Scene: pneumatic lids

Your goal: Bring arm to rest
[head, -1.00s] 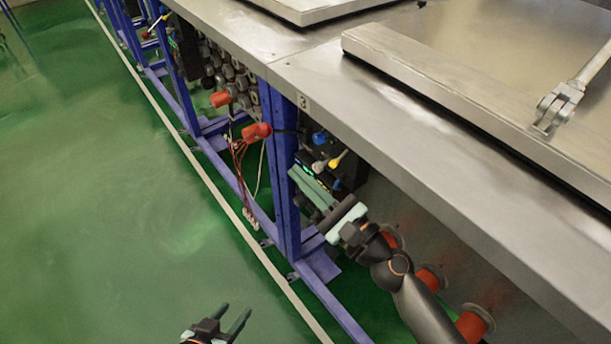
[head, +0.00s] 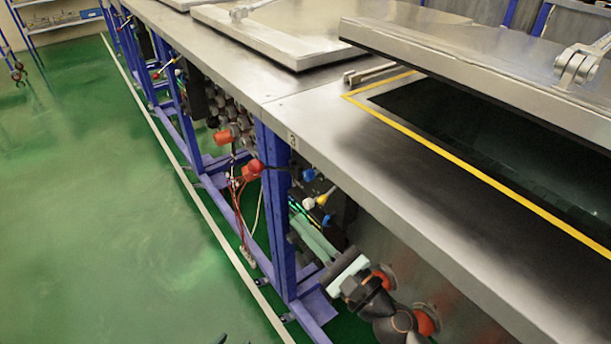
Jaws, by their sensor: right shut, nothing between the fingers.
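My right arm comes in at the bottom of the head view. Its gripper (head: 308,232), with pale green fingers, is shut and empty below the table edge, in front of the control panel beside a blue post. I cannot tell whether the fingers touch anything there. Of my left gripper (head: 220,340), only a dark fingertip shows at the bottom edge. The near metal lid (head: 470,75) stands raised over a dark opening with a yellow border (head: 480,175).
The steel table (head: 330,125) runs along the right, with another lid (head: 275,40) farther back. Green floor (head: 100,220) is clear on the left.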

